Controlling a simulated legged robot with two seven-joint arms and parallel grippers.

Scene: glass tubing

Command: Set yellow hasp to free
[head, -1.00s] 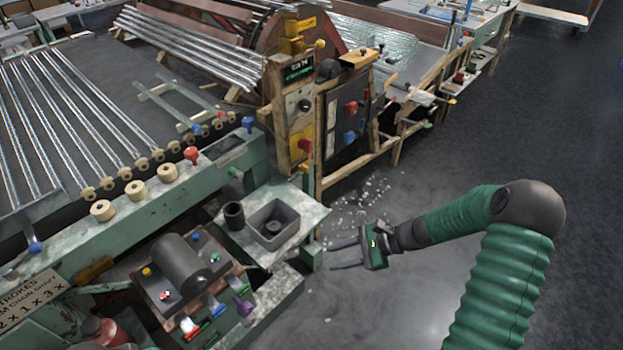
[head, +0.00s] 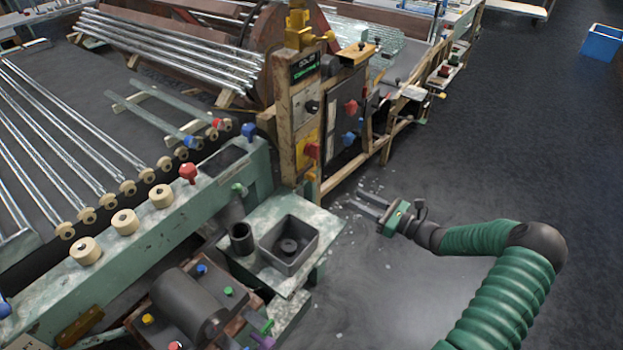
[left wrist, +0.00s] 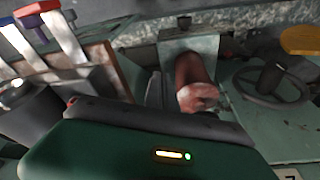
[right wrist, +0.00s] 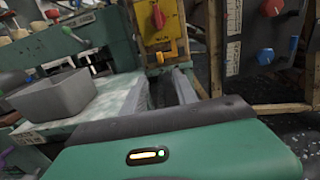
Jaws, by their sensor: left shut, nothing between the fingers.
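A yellow plate (head: 306,143) with a red knob (head: 312,150) is on the front of the wooden post; it also shows in the right wrist view (right wrist: 158,35). Yellow fittings (head: 298,30) sit at the top of the post. I cannot tell which yellow part is the hasp. My right gripper (head: 362,202) is open and empty, in front of the post and to its right, apart from it. Its two fingers show apart in the right wrist view (right wrist: 172,82). My left gripper (left wrist: 155,88) is shut and empty; the head view does not show it.
A grey tray (head: 308,262) and a dark cup (head: 241,239) stand on a pale green ledge. A dark panel (head: 348,118) with red and blue knobs is right of the post. Glass tubes lie on the racks at left. Open floor (head: 470,130) lies right.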

